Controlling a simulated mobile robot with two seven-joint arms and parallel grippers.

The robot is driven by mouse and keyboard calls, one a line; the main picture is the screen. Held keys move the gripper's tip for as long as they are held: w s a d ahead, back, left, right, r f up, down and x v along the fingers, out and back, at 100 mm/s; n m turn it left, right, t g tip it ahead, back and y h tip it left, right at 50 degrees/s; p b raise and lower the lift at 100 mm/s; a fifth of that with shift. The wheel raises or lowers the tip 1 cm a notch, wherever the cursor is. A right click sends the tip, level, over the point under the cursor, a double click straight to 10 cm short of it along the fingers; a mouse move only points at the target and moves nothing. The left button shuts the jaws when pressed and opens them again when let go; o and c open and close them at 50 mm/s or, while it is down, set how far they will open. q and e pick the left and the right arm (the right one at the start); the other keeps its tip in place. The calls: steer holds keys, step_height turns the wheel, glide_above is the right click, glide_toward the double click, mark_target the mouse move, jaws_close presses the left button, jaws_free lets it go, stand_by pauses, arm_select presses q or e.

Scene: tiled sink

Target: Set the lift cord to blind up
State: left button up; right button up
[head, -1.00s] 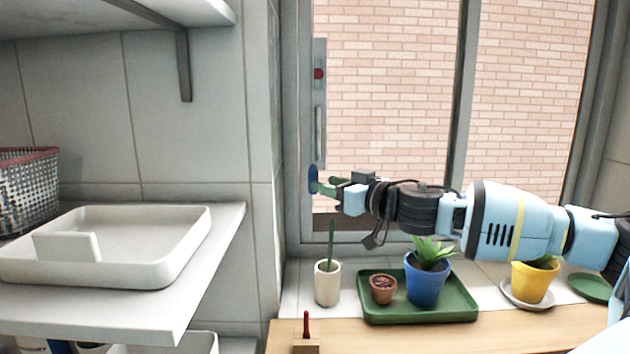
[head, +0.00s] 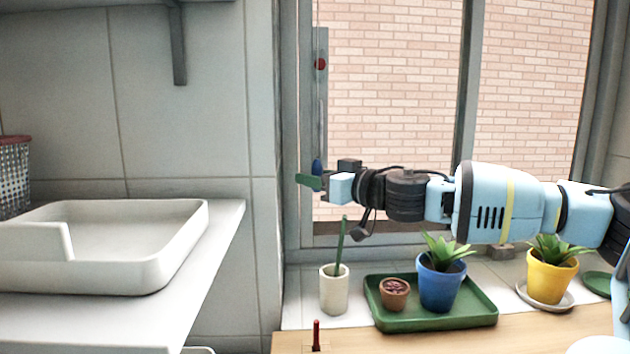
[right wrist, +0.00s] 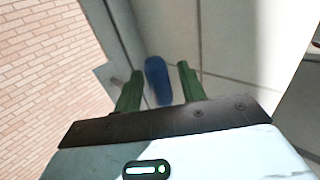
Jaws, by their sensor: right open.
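A narrow grey strip (head: 321,110) runs down the left side of the window frame, with a red mark (head: 320,63) near its top. A blue oval piece (head: 317,167), apparently the lift cord's knob, is low on that side, partly hidden by my gripper. My right gripper (head: 310,181) has green fingers and reaches in from the right at the knob's height. In the right wrist view the blue knob (right wrist: 158,80) is between the two open fingers (right wrist: 160,90), nearer the left one. The cord itself is not clearly visible. My left gripper is not in view.
Below my arm, a white pot (head: 335,290), a green tray (head: 440,320) with a blue pot (head: 441,287) and a small brown pot (head: 394,293), and a yellow pot (head: 551,276) stand on the sill. A shelf with a white basin (head: 150,270) is at left.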

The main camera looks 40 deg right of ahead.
jaws_close()
step_height(320, 180, down, 7)
stand_by(0.8)
steer(key=shift+f, duration=0.15)
jaws_free()
steer(key=shift+r, duration=0.2)
